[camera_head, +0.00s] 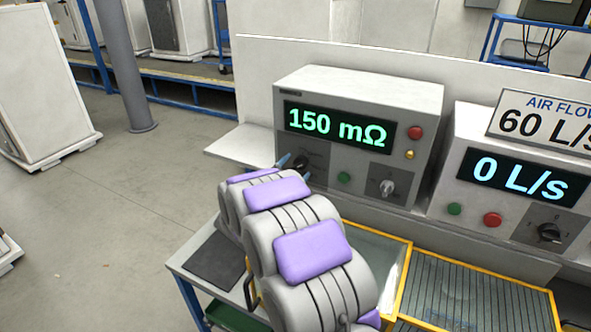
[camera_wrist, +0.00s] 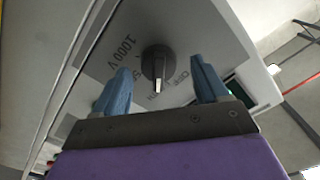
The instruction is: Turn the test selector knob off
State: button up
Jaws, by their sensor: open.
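The test selector knob (camera_wrist: 155,62) is dark and round with a pale pointer bar, on a grey plate marked "1000 V" at left and what looks like "OFF" at right. In the wrist view its pointer faces down the picture. My gripper (camera_wrist: 158,72) is open, with one blue finger on each side of the knob and visible gaps between. In the head view my gripper (camera_head: 295,168) is at the lower left of the meter box (camera_head: 360,95), whose display reads 150 mΩ. The knob is partly hidden there by my gripper.
The box also carries a green button (camera_head: 344,178), a red button (camera_head: 415,133) and another knob (camera_head: 388,187). An air flow box (camera_head: 475,140) reading 0 L/s stands to the right. A yellow-edged tray (camera_head: 450,290) lies in front.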

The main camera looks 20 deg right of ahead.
jog(key=shift+w+d, duration=0.3)
jog(key=shift+d, duration=0.3)
jog(key=c, duration=1.1)
